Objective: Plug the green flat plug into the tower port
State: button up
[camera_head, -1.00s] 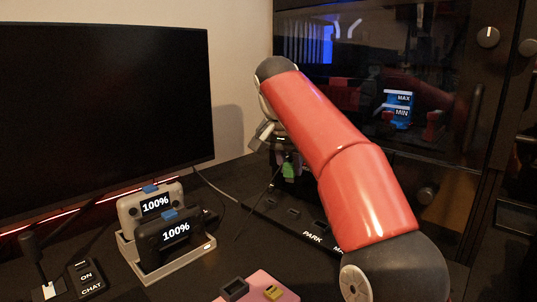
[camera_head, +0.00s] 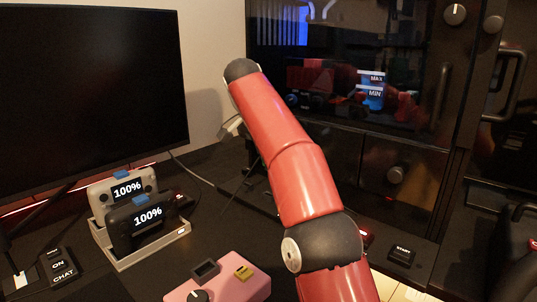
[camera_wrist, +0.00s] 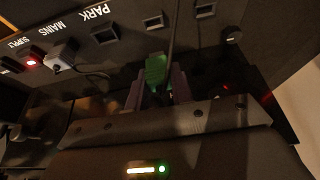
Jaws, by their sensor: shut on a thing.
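The green flat plug (camera_wrist: 157,68) is between the fingers of my gripper (camera_wrist: 158,84) in the wrist view, with its dark cable running up past it. My gripper is shut on it. A black panel carries several sockets: one (camera_wrist: 154,22) lies just above the plug in the picture, one (camera_wrist: 205,10) to its right, and one (camera_wrist: 103,35) below the PARK label. The plug looks apart from them. I cannot tell which is the tower port. In the head view my arm hides the plug and most of my gripper.
A white plug (camera_wrist: 60,56) sits at the MAINS socket, beside a red light. In the head view, handhelds (camera_head: 147,218) stand in a dock in front of the monitor (camera_head: 90,95). A pink box (camera_head: 222,283) is at the front. A glass-fronted black cabinet (camera_head: 345,130) stands behind my arm.

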jog(key=shift+f+b, duration=2.05)
jog(key=shift+f, duration=0.6)
jog(key=shift+p, duration=0.65)
jog(key=shift+f+b, duration=1.05)
jog(key=shift+f, duration=0.25)
jog(key=o, duration=1)
jog(key=shift+o, duration=0.2)
